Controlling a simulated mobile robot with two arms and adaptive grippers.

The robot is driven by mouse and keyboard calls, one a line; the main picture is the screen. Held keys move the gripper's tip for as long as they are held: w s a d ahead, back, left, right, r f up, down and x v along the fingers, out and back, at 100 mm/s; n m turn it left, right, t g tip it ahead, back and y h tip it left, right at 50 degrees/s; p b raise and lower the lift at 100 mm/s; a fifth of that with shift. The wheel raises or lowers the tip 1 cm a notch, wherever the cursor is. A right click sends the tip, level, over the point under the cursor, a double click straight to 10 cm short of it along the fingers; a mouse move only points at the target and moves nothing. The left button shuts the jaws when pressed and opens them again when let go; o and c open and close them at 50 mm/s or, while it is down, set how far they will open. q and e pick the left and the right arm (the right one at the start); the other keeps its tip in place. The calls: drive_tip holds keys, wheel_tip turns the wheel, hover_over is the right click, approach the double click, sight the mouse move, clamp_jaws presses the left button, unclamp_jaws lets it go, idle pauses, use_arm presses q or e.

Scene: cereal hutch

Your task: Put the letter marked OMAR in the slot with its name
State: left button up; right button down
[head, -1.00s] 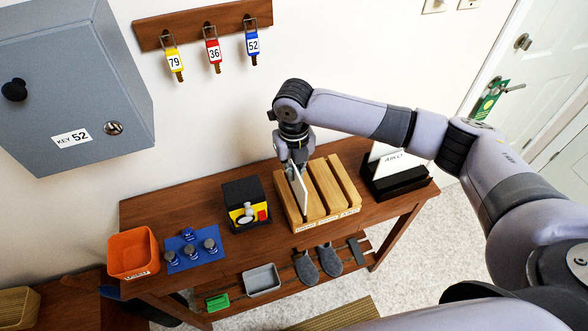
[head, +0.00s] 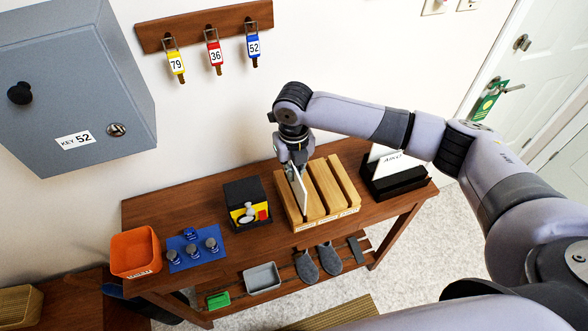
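A white letter (head: 300,190), seen nearly edge-on, stands upright at the left slot of the wooden slotted block (head: 326,217). Its name cannot be read. My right gripper (head: 296,166) is at the letter's top edge, its fingers around it, and appears shut on it. How deep the letter sits in the slot is hidden. The name labels on the block's front are too small to read. Another white letter, marked AIKO (head: 391,160), stands in the black holder (head: 400,182) to the right. My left gripper is not in view.
A black box with a yellow front (head: 245,204), a blue mat (head: 192,248) with several small items and an orange bin (head: 135,252) stand left on the table. A grey key cabinet (head: 75,85) hangs at left. Key tags hang from a wall rack (head: 200,25).

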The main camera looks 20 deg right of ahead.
drive_tip(key=shift+f, duration=0.4)
idle(0.4)
drive_tip(key=shift+f+b, duration=0.5)
drive_tip(key=shift+f, duration=1.1)
idle(0.8)
drive_tip(key=c, duration=1.7)
unclamp_jaws()
drive_tip(key=shift+o, duration=0.3)
drive_tip(key=o, duration=0.3)
drive_tip(key=shift+r, duration=0.15)
